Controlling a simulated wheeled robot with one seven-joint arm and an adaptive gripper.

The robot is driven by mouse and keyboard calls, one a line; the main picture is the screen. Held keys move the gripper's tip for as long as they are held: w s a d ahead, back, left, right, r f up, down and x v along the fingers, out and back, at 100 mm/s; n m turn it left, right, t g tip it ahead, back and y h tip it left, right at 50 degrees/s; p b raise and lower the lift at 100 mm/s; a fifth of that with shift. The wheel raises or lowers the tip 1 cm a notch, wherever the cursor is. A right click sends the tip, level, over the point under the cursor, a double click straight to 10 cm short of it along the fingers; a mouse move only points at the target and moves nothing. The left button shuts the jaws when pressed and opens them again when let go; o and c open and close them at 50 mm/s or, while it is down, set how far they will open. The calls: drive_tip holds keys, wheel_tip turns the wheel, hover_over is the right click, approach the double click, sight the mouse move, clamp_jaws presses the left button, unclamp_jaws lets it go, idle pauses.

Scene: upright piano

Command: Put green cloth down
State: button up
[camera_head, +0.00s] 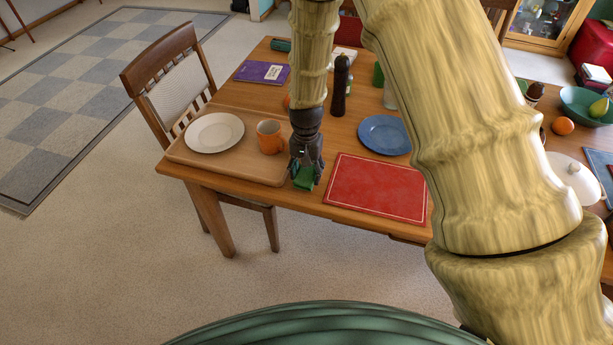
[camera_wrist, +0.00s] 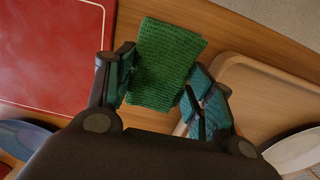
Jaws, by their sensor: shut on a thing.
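A folded green cloth (camera_head: 304,178) is between the fingers of my gripper (camera_head: 306,172), near the front edge of the wooden table (camera_head: 310,205). In the wrist view the cloth (camera_wrist: 163,65) is a ribbed green block between the two fingertips of my gripper (camera_wrist: 160,88). The gripper is shut on it. The cloth is over the bare strip of table between the red placemat and the wooden tray. I cannot tell whether its underside touches the table.
The wooden tray (camera_head: 225,166) with a white plate (camera_head: 214,132) and an orange mug (camera_head: 269,136) is left of the gripper. The red placemat (camera_head: 376,188) is to its right, a blue plate (camera_head: 384,134) behind that. A dark pepper mill (camera_head: 340,88) stands behind the gripper. A chair (camera_head: 175,85) is at left.

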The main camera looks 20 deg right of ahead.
sight(307, 178)
drive_tip(key=shift+f+p, duration=0.4)
drive_tip(key=shift+f, duration=1.1)
drive_tip(key=shift+f, duration=0.1)
drive_tip(key=o, duration=1.2)
drive_tip(key=shift+c, duration=0.2)
drive_tip(key=shift+r+b, duration=1.2)
drive_tip(key=shift+r, duration=4.9)
